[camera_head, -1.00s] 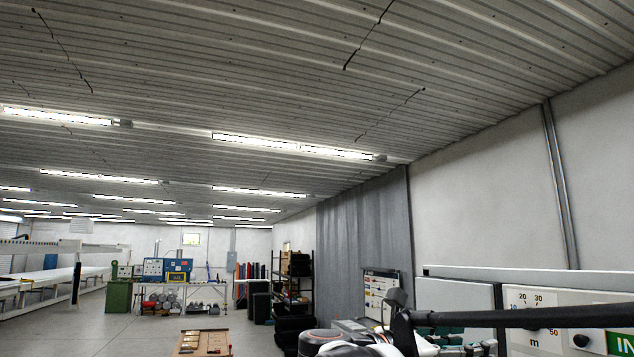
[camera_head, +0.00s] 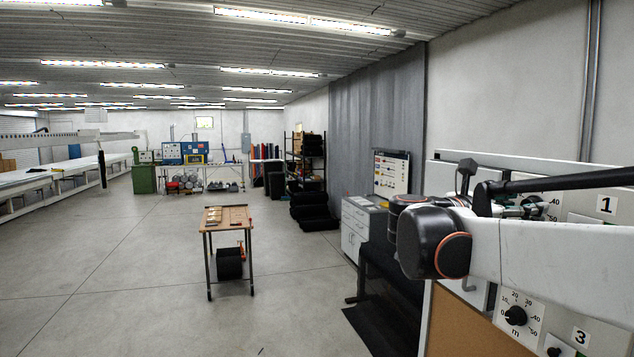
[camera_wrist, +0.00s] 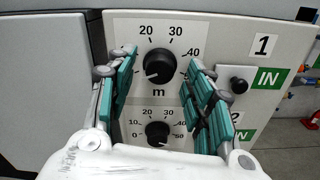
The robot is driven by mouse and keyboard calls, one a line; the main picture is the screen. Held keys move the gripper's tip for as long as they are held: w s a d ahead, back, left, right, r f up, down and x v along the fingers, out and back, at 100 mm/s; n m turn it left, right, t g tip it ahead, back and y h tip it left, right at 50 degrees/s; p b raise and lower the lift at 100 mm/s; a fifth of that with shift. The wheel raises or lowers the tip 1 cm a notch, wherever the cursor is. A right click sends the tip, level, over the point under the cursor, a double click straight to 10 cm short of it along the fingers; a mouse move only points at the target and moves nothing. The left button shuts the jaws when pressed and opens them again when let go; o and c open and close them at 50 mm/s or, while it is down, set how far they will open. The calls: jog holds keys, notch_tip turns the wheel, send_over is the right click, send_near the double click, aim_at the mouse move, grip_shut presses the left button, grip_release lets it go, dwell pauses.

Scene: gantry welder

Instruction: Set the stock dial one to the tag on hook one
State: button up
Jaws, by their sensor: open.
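Stock dial one (camera_wrist: 158,66) is a black knob on a white scale plate in the wrist view, beside the number 1 label (camera_wrist: 263,45). A pale mark on the knob points to the lower left, near the low end of the scale. My gripper (camera_wrist: 160,80) is open, with teal-padded fingers left and right of the knob; I cannot tell whether they touch it. In the head view my arm hides part of dial one (camera_head: 534,203). I cannot make out hook one or its tag.
A second dial (camera_wrist: 157,132) sits just below dial one. A black button (camera_wrist: 238,85) by a green IN sign is right of my fingers. Dial three (camera_head: 515,316) is lower on the panel. A wooden-topped cart (camera_head: 228,218) stands on open floor at left.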

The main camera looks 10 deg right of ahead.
jog(key=shift+w+d, duration=0.1)
jog(key=shift+d, duration=0.35)
jog(key=c, duration=1.1)
